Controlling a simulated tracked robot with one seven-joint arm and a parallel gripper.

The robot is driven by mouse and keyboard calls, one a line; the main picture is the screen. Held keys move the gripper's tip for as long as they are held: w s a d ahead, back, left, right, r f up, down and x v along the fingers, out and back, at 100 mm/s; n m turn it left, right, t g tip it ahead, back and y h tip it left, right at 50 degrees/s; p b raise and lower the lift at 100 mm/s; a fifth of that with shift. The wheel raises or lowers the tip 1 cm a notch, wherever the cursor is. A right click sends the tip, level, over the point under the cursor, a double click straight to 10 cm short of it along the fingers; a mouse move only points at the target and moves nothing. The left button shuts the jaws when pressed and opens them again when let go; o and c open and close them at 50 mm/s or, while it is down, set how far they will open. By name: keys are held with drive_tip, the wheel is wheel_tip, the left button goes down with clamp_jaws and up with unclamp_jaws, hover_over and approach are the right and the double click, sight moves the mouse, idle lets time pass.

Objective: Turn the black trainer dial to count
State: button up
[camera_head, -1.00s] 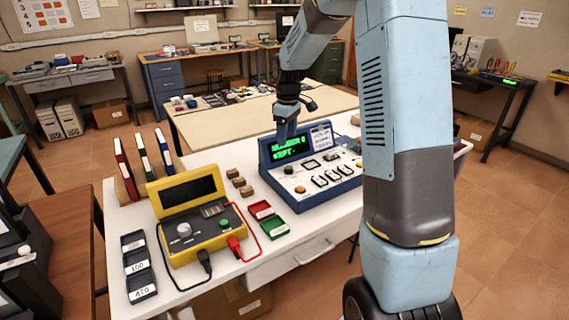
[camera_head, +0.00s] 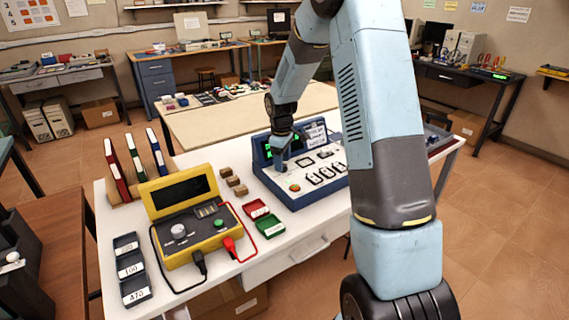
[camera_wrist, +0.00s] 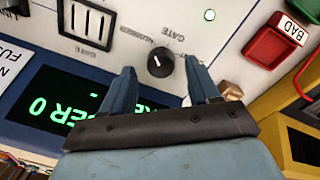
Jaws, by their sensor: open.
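The black dial (camera_wrist: 161,63) sits on the white panel of the blue trainer (camera_head: 316,194). In the wrist view, a short white mark shows on its face, left of centre. Small labels sit by the dial; one reads "GATE", and the other is upside down and hard to read. My gripper (camera_wrist: 160,66) is open, with one blue finger on each side of the dial in the picture. Contact with the dial cannot be told. In the head view my gripper (camera_head: 283,164) is low over the panel's left part and hides the dial.
The trainer's green-lit display (camera_wrist: 85,105) is close beside my gripper. In the head view a yellow meter (camera_head: 186,215) with leads and small red and green trays (camera_head: 269,226) stand left of the trainer.

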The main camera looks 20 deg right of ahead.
drive_tip(key=shift+f, duration=0.85)
drive_tip(key=shift+d, duration=0.1)
drive_tip(key=c, duration=1)
